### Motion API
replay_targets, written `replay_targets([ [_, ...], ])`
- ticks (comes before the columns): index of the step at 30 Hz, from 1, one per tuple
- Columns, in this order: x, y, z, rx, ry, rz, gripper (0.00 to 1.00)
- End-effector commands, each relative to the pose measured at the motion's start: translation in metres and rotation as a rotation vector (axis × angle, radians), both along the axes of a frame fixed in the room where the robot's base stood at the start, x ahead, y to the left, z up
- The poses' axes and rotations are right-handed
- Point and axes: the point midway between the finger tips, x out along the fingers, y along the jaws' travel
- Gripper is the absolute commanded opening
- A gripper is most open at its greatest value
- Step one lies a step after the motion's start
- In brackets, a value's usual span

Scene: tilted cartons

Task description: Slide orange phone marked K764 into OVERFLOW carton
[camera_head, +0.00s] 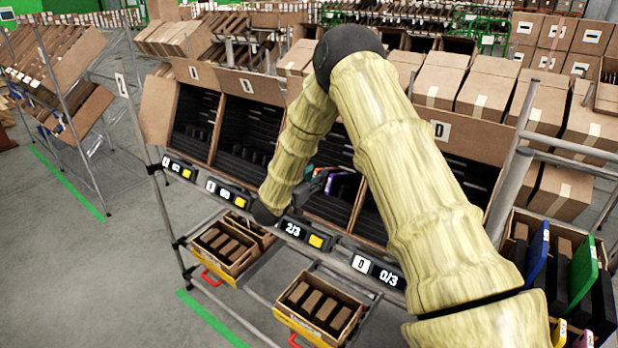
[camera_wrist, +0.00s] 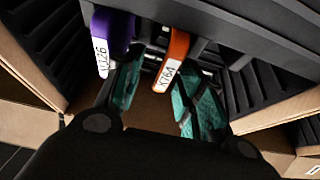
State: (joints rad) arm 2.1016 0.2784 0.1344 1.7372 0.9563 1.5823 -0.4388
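The orange phone (camera_wrist: 173,58) stands in a dark slotted carton in the wrist view; its white label reads K764. A purple phone (camera_wrist: 110,40) with a white label stands to its left. My gripper (camera_wrist: 155,100) reaches into the carton with its teal finger pads apart, and the orange phone's label end lies between them, nearer the right pad. Contact with the phone cannot be told. In the head view my gripper (camera_head: 318,182) is mostly hidden by my arm, at the middle carton's mouth. No carton is legibly marked OVERFLOW.
Tilted cartons with black slots (camera_head: 247,135) stand side by side on a metal rack. Displays along its front edge include one reading 2/3 (camera_head: 303,234) and one reading 0/3 (camera_head: 378,270). Small bins (camera_head: 318,306) sit below. Carton side walls (camera_wrist: 30,70) flank my gripper closely.

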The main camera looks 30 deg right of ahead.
Motion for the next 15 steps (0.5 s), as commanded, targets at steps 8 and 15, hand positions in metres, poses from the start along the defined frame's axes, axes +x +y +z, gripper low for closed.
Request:
replay_targets([
  [8,0.002,-0.0047,-0.0009,0.0,0.001,0.001,0.38],
  [15,0.002,-0.0044,-0.0007,0.0,0.0,0.001,0.17],
])
